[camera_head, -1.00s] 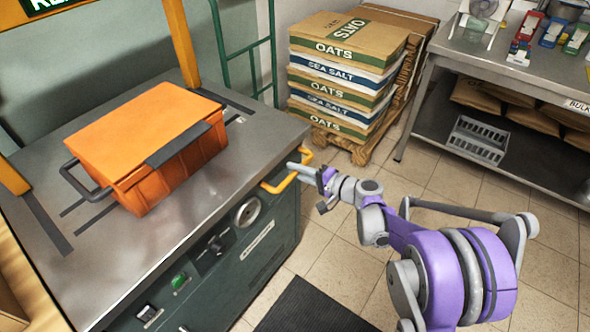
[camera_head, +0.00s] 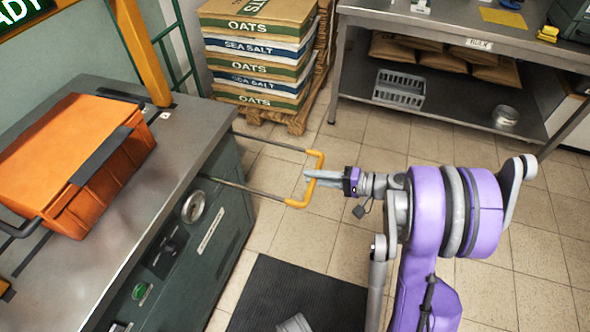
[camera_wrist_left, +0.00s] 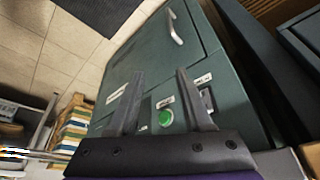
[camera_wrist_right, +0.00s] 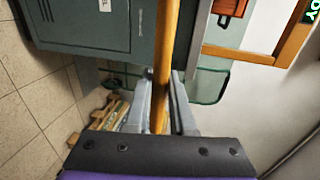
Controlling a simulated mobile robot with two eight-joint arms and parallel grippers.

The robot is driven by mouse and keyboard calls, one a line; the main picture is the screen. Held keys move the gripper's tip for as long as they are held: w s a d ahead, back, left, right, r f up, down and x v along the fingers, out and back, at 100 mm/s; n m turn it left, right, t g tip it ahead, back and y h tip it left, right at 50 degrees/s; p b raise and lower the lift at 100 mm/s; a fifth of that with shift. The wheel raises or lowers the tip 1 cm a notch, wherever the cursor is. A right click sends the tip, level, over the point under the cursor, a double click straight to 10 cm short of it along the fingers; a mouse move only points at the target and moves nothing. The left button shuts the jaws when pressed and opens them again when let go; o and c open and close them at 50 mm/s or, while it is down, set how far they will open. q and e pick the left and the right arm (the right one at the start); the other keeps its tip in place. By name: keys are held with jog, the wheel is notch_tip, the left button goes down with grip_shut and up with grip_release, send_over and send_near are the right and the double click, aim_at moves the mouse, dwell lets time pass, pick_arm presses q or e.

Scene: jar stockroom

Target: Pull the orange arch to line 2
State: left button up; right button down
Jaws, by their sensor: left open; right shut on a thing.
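The orange arch (camera_head: 139,48) stands upright over the grey bench top (camera_head: 185,140), with a partly visible sign on top. Its right foot is beside a small white mark; I cannot read a number there. It also shows in the right wrist view (camera_wrist_right: 262,56). The orange U-shaped handle (camera_head: 314,180) stands out from the bench on two rods. My right gripper (camera_head: 308,178) is shut on its crossbar, which crosses the right wrist view (camera_wrist_right: 163,60). My left gripper (camera_wrist_left: 160,74) is open and empty, facing the green front panel.
An orange lidded crate (camera_head: 65,150) sits on the bench. A green button (camera_head: 140,291) is on the panel. A sack stack (camera_head: 256,60) on a pallet stands behind; a steel shelf table (camera_head: 460,95) is at back right.

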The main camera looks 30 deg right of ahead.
jog(key=shift+s+d, duration=0.35)
jog(key=shift+s, duration=0.05)
jog(key=c, duration=1.1)
grip_release()
jog(key=shift+c, duration=0.2)
jog(key=o, duration=0.4)
jog(key=shift+s+d, duration=0.15)
jog(key=shift+s, duration=0.05)
jog(key=p+v, duration=0.1)
jog(key=v, duration=0.9)
jog(key=shift+s+d+p, duration=0.2)
jog(key=shift+s+p, duration=0.1)
